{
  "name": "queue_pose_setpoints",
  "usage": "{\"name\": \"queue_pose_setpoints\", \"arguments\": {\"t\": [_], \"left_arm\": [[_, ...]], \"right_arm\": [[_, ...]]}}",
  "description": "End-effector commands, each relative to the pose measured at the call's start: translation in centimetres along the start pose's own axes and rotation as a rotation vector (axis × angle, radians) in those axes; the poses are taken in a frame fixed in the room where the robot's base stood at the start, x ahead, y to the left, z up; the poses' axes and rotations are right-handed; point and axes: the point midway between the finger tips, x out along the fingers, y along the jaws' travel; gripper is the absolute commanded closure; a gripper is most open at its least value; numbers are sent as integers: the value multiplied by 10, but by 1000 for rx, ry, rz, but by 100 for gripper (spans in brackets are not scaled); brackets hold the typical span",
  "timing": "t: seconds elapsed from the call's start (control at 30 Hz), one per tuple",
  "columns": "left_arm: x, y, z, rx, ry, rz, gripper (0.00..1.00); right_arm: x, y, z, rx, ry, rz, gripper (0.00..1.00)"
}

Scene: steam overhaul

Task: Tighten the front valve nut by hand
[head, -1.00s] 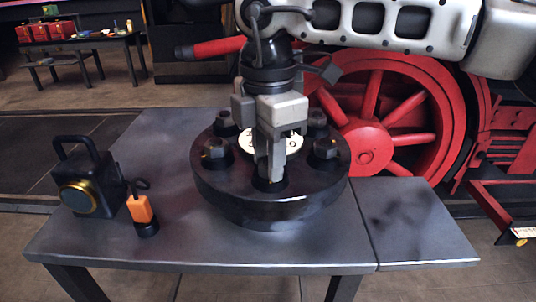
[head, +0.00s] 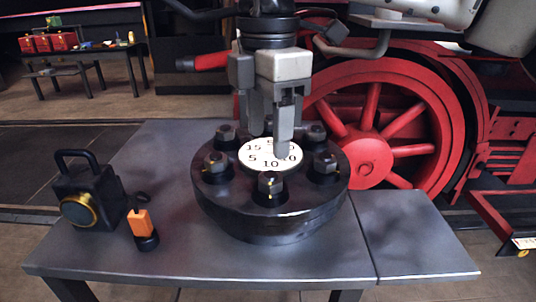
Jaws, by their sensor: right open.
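The front valve nut (head: 270,185) sits on its stud at the near edge of the round black valve cover (head: 270,222), with a yellow mark on its side. Several similar nuts stand around the cover, such as one at the left (head: 216,162) and one at the right (head: 325,162). A white dial (head: 258,157) with numbers lies at the cover's middle. My right gripper (head: 270,145) points down above the dial, behind and above the front nut. Its fingers are apart, with nothing between them, and hide part of the dial. My left gripper is not in view.
A black lantern (head: 88,190) and an orange and black lamp (head: 142,228) stand on the grey table (head: 180,255) left of the cover. A side shelf (head: 415,240) at the right is bare. A red locomotive wheel (head: 375,135) stands behind.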

Motion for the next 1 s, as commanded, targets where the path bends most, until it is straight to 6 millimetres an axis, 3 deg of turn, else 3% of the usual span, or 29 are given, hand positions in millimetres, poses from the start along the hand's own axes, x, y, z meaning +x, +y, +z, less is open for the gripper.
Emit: {"name": "queue_pose_setpoints", "arguments": {"t": [0.03,0.2,0.4,1.0], "left_arm": [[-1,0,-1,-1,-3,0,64],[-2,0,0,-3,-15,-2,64],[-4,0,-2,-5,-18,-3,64],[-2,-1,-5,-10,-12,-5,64]], "right_arm": [[-15,0,0,1,0,5,45],[-54,0,0,1,0,3,45],[-82,0,0,1,0,1,45],[-90,0,0,-1,0,0,45]]}}
